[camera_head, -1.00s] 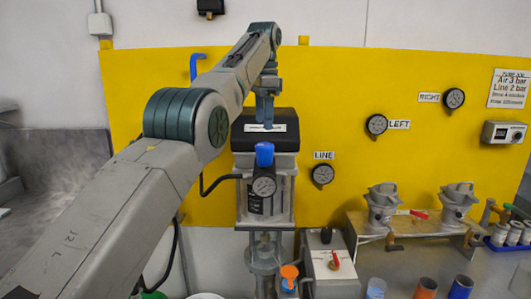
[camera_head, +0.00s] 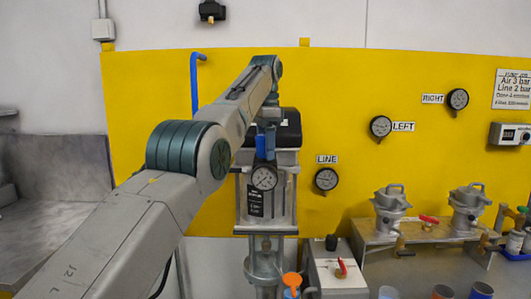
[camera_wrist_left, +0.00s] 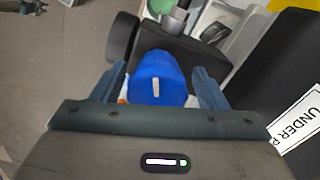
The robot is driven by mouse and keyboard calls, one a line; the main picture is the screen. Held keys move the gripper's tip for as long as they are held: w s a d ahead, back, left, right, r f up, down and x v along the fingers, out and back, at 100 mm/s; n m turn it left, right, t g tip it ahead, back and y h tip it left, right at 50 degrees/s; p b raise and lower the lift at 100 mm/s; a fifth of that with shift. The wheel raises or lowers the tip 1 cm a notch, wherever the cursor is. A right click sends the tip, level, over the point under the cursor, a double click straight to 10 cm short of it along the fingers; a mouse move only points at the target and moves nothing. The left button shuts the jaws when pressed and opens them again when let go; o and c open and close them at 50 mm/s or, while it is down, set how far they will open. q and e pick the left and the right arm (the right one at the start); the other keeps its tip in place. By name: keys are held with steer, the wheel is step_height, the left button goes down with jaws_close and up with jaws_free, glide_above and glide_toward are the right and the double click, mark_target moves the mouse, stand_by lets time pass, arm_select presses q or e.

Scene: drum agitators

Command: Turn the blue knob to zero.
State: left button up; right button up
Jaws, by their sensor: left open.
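The blue knob (camera_head: 261,146) sits on top of the regulator, just above its round pressure gauge (camera_head: 264,177). In the left wrist view the knob (camera_wrist_left: 157,72) shows from above, with a short white mark on its top running nearly up and down the picture. My left gripper (camera_head: 266,150) points down at the knob from above. In the left wrist view its two fingers (camera_wrist_left: 160,85) stand open, one on each side of the knob, with a visible gap on both sides. Part of the knob is hidden by the gripper in the head view. My right gripper is not in view.
A black box with a white label (camera_wrist_left: 298,122) lies close to the right finger. LINE (camera_head: 326,179), LEFT (camera_head: 380,126) and RIGHT (camera_head: 457,99) gauges are on the yellow panel.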

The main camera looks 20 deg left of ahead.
arm_select(q)
steer(key=shift+s+r, duration=0.15)
steer(key=c, duration=1)
steer(key=shift+o, duration=0.2)
steer(key=shift+n, duration=0.7)
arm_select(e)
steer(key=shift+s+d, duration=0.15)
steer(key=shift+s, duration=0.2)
arm_select(q)
steer(key=o, duration=1)
steer(key=shift+c, duration=0.2)
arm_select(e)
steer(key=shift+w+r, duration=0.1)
